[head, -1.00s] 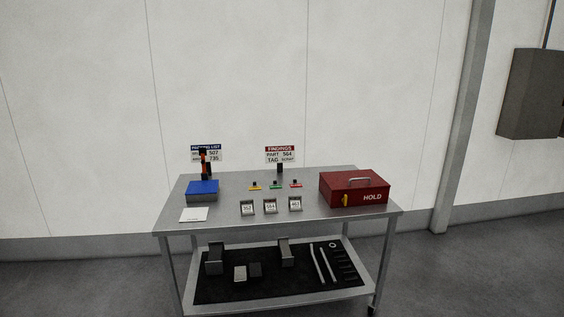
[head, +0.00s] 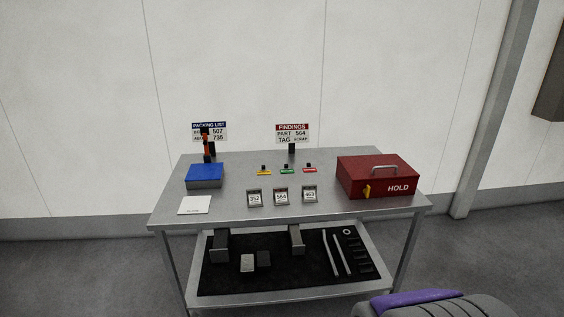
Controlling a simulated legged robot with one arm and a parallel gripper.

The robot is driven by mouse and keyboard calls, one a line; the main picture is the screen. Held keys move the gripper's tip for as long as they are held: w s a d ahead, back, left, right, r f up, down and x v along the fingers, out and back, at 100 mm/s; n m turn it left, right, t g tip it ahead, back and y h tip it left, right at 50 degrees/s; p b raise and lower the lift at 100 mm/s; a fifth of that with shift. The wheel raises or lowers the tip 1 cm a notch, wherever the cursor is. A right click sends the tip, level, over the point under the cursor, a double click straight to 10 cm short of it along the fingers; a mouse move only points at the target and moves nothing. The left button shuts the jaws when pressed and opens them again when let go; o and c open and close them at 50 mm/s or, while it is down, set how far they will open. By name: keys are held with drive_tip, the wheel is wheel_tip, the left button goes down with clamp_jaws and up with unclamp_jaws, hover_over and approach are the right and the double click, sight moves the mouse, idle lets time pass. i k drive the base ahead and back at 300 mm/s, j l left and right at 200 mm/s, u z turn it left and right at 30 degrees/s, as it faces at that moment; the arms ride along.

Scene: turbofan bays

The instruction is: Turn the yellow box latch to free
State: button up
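The yellow latch (head: 367,191) is a small piece on the front face of the red box (head: 376,174), left of the white word HOLD. The box is closed, with a grey handle on its lid, and stands at the right end of the metal table's top. The latch's exact turn is too small to tell. A grey and purple rounded part at the bottom right seems to be my own arm. It is below and in front of the table, apart from the box. My gripper's fingers are not in view.
The metal table (head: 330,208) also carries a blue box (head: 205,175), a white card (head: 195,205), three coloured tags, three numbered blocks and two signs. Its lower shelf holds a dark mat (head: 290,272) with tools. Grey floor is clear on both sides.

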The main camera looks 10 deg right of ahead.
sight(365, 192)
drive_tip(key=i+l, duration=0.1)
drive_tip(key=i, duration=0.85)
drive_tip(key=i+l, duration=0.1)
drive_tip(key=i, duration=0.8)
drive_tip(key=z, duration=1.2)
drive_tip(key=k+z, duration=0.15)
drive_tip(key=z, duration=0.2)
drive_tip(key=k+z, duration=0.1)
drive_tip(key=z, duration=0.25)
drive_tip(key=k+l+z, duration=0.1)
drive_tip(key=z, duration=0.25)
